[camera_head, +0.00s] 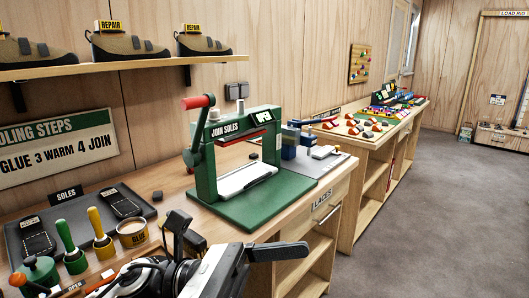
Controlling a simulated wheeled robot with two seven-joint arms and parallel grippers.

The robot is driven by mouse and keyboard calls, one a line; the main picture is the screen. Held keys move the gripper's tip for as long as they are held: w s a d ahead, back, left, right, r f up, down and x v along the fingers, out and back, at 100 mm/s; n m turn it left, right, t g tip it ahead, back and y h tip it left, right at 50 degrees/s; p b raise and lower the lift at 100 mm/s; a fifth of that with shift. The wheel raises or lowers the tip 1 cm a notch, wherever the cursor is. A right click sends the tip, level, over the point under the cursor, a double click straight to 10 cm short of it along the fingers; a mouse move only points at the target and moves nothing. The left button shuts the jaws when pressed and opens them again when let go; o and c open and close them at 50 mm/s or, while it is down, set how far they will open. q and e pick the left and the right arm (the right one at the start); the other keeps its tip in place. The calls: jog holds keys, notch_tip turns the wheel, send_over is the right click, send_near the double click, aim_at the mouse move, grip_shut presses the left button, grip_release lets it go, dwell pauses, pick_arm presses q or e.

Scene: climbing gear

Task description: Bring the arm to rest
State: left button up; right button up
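My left gripper (228,240) shows at the bottom centre, in front of the near bench (285,228). Its two black fingers are spread apart, with nothing seen between them. My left arm comes in from the lower left, and its lower part is cut off by the frame edge. The gripper is on the near side of the green sole press (245,205) and appears apart from it. My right gripper is not in view.
A dark tray (22,240) of soles is at left, beside green (72,258) and yellow-handled (101,245) tools and a glue pot (132,234). A second bench (350,140) holds colourful parts. Open floor (430,210) lies right.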

pick_arm(q)
jog(key=w+a+f+m+t+y+b, duration=0.1)
jog(key=w+a+f+m+t+y, duration=0.15)
jog(key=f+m+t, duration=0.65)
jog(key=w+a+f+m+t+y, duration=0.1)
jog(key=w+a+m+t+y, duration=0.25)
jog(key=m, duration=1.15)
jog(key=w+a+f+m+t+y+b, duration=0.15)
jog(key=f+m+t+y, duration=0.25)
jog(key=m+t, duration=0.65)
jog(key=s+a+f+n+g+y, duration=0.2)
jog(key=s+f+n+g, duration=0.1)
jog(key=f, duration=0.4)
jog(key=s+a+f+n+g+y, duration=0.3)
jog(key=s+f+n, duration=0.1)
jog(key=f+n, duration=0.3)
jog(key=s+a+f+n+g+y, duration=0.2)
jog(key=s+a+f+n+g, duration=0.1)
jog(key=f, duration=0.5)
jog(key=shift+s+n+y+b, duration=0.3)
jog(key=shift+s+n+b, duration=0.05)
jog(key=shift+s+n, duration=0.55)
